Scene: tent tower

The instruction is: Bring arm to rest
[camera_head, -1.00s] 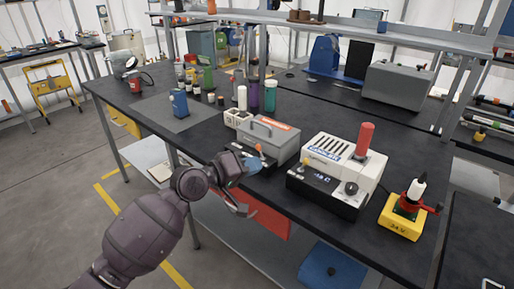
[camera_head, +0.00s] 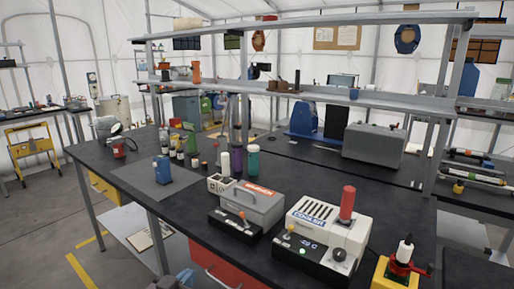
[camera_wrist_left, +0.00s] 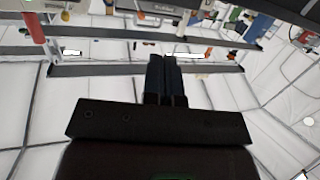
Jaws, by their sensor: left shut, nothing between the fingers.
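My left gripper (camera_wrist_left: 165,80) is in the left wrist view, its two dark fingers pressed together with nothing between them. It points into open space, away from the bench top. In the head view only a small grey part of my left arm (camera_head: 178,281) shows at the bottom edge, in front of the bench. The rest of the arm is out of frame there. My right gripper shows in neither view.
Open floor (camera_head: 45,235) lies at left.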

